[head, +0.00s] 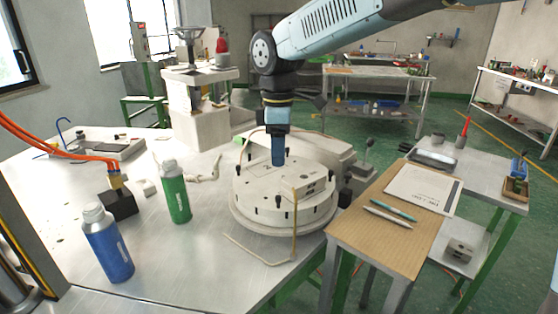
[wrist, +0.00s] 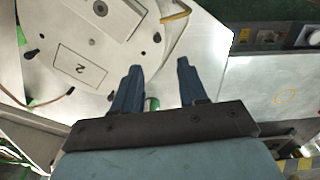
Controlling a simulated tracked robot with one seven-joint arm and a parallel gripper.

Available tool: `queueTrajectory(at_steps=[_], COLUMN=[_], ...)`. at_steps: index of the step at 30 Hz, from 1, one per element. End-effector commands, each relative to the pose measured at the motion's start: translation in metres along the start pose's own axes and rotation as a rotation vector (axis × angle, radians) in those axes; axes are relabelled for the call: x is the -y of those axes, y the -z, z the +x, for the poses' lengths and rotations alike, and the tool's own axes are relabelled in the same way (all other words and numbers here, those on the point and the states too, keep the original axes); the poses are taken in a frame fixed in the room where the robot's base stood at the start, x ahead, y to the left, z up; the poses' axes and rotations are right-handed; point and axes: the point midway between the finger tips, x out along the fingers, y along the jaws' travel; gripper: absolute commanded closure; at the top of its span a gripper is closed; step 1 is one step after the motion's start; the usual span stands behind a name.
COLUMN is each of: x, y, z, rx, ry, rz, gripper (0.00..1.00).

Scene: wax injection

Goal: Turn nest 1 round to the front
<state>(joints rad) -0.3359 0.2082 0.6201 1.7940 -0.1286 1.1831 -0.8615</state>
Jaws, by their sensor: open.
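The white round turntable (head: 262,211) stands on the metal bench, with several dark pegs around its upper disc. A pale block (head: 311,184) sits on its front right side. The wrist view shows the turntable top (wrist: 125,60) with a plate marked 2 (wrist: 80,68) left of my fingers, and a dark peg (wrist: 157,38) just beyond them. I cannot make out a mark for nest 1. My gripper (head: 278,163) points down over the turntable's back part. In the wrist view its two blue fingers (wrist: 157,68) are apart with nothing between them.
A green bottle (head: 174,192) and a blue bottle (head: 107,243) stand on the bench to the left. A bent thin rod (head: 294,235) stands close to the turntable's front. A side table (head: 375,232) with a clipboard and pens is at the right. Bare bench lies between bottles and turntable.

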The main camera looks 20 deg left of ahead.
Motion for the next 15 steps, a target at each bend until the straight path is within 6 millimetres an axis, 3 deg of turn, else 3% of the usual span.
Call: queueTrajectory(at_steps=[8, 15], x=[0.0000, -0.0052], y=[-0.0003, 0.0048], z=[-0.0011, 0.0012], rx=[0.000, 0.013], ry=[0.001, 0.018], rz=[0.001, 0.018], gripper=[0.58, 0.81])
